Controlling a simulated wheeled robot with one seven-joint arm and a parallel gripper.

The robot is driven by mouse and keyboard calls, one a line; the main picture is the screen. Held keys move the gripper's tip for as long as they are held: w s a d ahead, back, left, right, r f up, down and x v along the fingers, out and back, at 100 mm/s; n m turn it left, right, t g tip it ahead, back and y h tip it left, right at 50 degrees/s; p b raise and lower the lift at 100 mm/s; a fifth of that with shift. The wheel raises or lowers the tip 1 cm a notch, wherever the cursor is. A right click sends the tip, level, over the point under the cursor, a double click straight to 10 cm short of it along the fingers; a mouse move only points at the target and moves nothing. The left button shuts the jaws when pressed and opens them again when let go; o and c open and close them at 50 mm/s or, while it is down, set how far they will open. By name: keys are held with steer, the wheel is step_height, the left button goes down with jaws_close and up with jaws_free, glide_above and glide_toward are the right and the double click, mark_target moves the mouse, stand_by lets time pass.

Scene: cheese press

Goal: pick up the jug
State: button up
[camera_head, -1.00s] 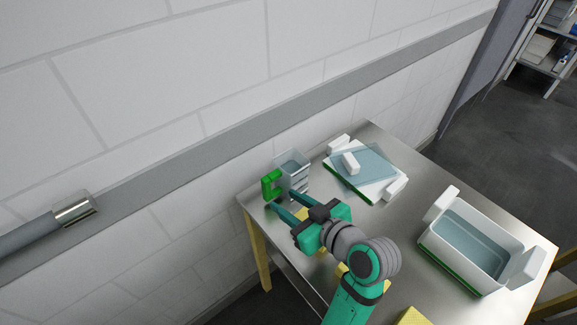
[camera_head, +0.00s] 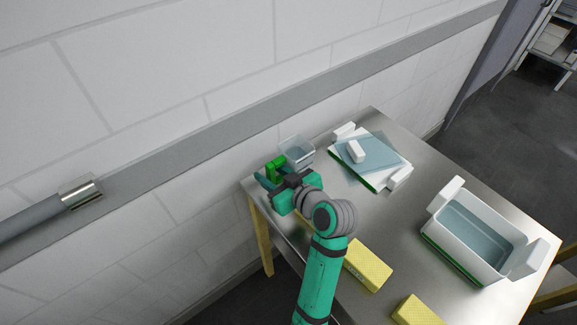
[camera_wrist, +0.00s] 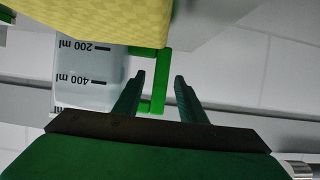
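The jug (camera_head: 299,153) is clear, with a green handle (camera_head: 276,166), and stands at the table's back left corner near the wall. In the wrist view the jug's wall (camera_wrist: 85,75) shows volume marks, and its green handle (camera_wrist: 164,66) lies between my fingers. My gripper (camera_head: 273,175) is at the handle side of the jug. In the wrist view my gripper (camera_wrist: 160,78) is open, one finger on each side of the handle, with gaps showing. The jug's far side is hidden there.
The steel table (camera_head: 412,215) also holds a white board with a bluish sheet (camera_head: 375,155), a white tub (camera_head: 470,240) at right and yellow blocks (camera_head: 368,266) in front. The wall (camera_head: 215,140) is close behind the jug. A yellow textured thing (camera_wrist: 100,18) shows in the wrist view.

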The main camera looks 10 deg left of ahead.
jaws_close()
steer(key=shift+r, duration=0.1)
